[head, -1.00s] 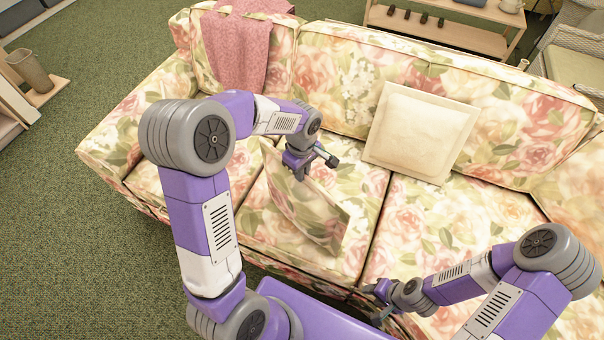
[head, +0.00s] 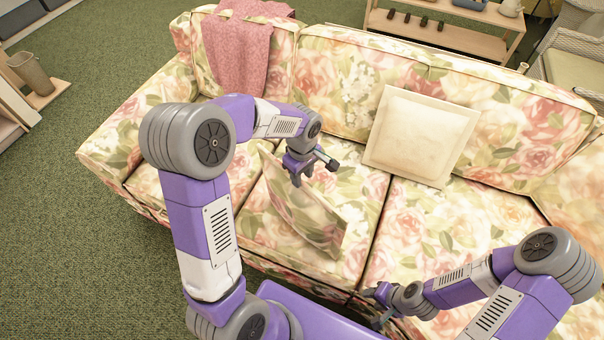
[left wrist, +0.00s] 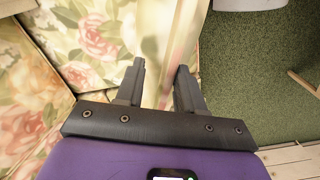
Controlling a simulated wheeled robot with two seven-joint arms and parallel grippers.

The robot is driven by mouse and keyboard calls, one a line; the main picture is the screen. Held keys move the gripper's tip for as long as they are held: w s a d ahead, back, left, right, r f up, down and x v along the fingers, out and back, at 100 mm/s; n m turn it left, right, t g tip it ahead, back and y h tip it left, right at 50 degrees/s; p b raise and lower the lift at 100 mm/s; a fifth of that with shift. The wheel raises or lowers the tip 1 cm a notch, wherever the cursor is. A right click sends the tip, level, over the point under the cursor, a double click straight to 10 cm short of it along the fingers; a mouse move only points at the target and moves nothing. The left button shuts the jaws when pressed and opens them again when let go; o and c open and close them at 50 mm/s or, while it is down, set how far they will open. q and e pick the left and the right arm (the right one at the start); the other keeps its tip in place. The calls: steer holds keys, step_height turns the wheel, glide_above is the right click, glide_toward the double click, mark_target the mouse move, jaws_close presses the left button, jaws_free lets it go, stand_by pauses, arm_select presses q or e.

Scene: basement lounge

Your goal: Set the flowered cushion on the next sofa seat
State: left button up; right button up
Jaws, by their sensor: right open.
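The flowered cushion (head: 312,222) stands tilted on edge on the middle sofa seat (head: 357,189), in a pattern like the sofa's. My left gripper (head: 300,181) is at the cushion's upper edge, with its fingers spread apart. In the left wrist view the two fingers (left wrist: 160,75) are apart, with a flowered strip showing between them. I cannot tell whether either finger touches it. My right gripper (head: 376,303) is open and low at the sofa's front edge, away from the cushion. The left seat is partly hidden behind my left arm.
A cream cushion (head: 420,135) leans on the backrest at the right. A pink throw (head: 245,50) hangs over the backrest at the left. The right seat (head: 450,225) is mostly clear. A wooden shelf (head: 440,33) stands behind the sofa. Green carpet (head: 70,200) is free at the left.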

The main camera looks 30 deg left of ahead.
arm_select(q)
step_height(320, 180, up, 12)
steer(key=p, duration=0.3)
steer(key=shift+p, duration=0.3)
arm_select(e)
step_height(320, 180, up, 4)
steer(key=shift+f, duration=0.1)
arm_select(q)
steer(key=shift+f, duration=0.15)
arm_select(e)
steer(key=shift+s, duration=0.1)
